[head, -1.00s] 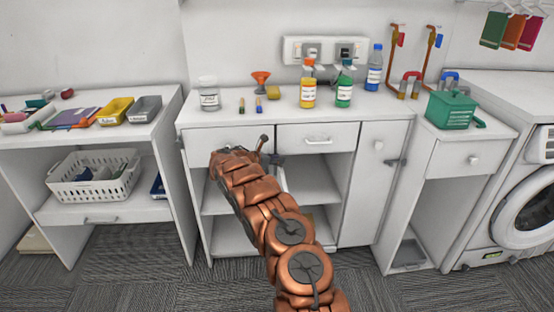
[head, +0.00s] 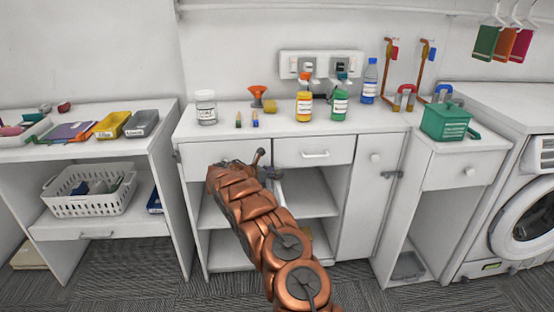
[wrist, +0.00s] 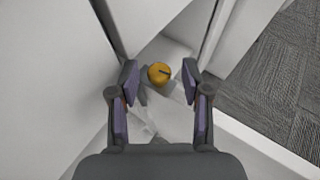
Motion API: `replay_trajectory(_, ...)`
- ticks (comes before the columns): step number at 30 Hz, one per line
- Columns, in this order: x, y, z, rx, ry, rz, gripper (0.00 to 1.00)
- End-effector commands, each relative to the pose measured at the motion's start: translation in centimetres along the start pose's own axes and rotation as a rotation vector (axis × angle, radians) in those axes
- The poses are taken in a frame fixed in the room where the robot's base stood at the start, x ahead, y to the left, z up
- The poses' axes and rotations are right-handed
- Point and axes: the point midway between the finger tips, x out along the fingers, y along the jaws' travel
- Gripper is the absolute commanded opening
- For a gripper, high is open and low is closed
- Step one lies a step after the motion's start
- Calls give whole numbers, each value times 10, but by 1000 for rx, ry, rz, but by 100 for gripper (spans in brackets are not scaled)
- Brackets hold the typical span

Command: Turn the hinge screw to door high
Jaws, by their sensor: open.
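A round orange-yellow knob with a dark line across its face (wrist: 159,73) shows in the wrist view, between and slightly beyond my fingertips. It is the only screw-like part I can make out; its high marking cannot be read. My gripper (wrist: 160,70) is open, with one dark purple-grey finger on each side of the knob and nothing held. Whether the fingers touch it is unclear. In the head view my copper arm reaches to the open middle of the white cabinet (head: 222,265) and hides part of it. A narrow closed door (head: 366,205) stands right of the opening.
Bottles, a jar (head: 206,107) and an orange funnel (head: 257,95) stand on the cabinet top. A white basket (head: 90,187) sits on the left shelf. A green box (head: 446,122) and a washing machine (head: 520,200) are at the right. Carpet in front is clear.

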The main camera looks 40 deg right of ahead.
Motion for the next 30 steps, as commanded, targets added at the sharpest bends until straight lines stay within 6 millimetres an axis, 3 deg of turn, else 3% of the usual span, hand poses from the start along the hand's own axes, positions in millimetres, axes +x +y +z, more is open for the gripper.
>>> replay_trajectory(30,3,-7,-2,-112,-2,264,48)
